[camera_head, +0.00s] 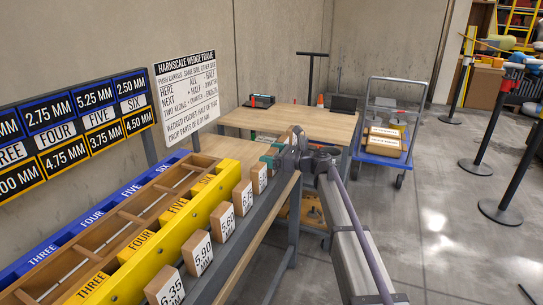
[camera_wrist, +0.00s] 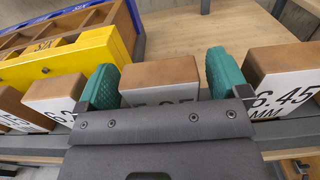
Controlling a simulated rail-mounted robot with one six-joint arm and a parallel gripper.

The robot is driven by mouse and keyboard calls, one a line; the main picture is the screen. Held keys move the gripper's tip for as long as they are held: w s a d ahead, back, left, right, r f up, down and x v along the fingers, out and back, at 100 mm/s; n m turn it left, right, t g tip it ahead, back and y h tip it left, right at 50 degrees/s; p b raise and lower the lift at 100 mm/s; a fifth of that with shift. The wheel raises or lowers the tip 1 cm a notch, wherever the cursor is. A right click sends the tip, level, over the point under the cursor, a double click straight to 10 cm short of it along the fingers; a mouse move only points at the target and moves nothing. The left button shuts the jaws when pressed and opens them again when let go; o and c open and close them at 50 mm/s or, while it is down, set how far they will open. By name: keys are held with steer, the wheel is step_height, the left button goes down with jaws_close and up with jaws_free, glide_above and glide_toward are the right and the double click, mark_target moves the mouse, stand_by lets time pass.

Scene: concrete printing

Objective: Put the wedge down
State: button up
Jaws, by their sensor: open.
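A wedge (camera_wrist: 160,72) with a brown top and a white numbered face stands between my gripper's teal fingers in the wrist view. Its number is mostly hidden by the dark gripper body. My gripper (camera_wrist: 164,80) is open around it; a narrow gap shows at the right finger, and the left finger is very close to or touching it. In the head view my gripper (camera_head: 272,157) is at the far end of the wedge row, and this wedge cannot be made out there.
A wedge marked 6.45 MM (camera_wrist: 285,75) stands close right of my gripper, another (camera_wrist: 55,97) to the left. More wedges (camera_head: 197,254) line the grey ledge beside the yellow numbered rack (camera_head: 145,265). A wooden table (camera_head: 300,122), sign (camera_head: 186,88) and blue cart (camera_head: 385,150) stand beyond.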

steer(key=v, duration=1.2)
steer(key=s+d+f+n+g+h, duration=0.15)
steer(key=s+f+n+h, duration=0.35)
steer(key=s, duration=0.5)
steer(key=s+d+f+n+g+h, duration=0.1)
steer(key=s+f+n+g+h, duration=0.15)
steer(key=s+f+n, duration=0.6)
steer(key=s+d+f+n+g+h, duration=0.15)
steer(key=s+d+n+h, duration=0.3)
steer(key=s, duration=0.45)
steer(key=s+d+f+n+h, duration=0.2)
steer(key=s+d+n+h, duration=0.1)
steer(key=s+d+h, duration=0.4)
step_height(320, 180, up, 17)
steer(key=a+y+p, duration=0.1)
steer(key=p, duration=1.5)
steer(key=shift+s+f+y, duration=0.15)
steer(key=shift+s+y, duration=0.25)
steer(key=shift+a, duration=0.1)
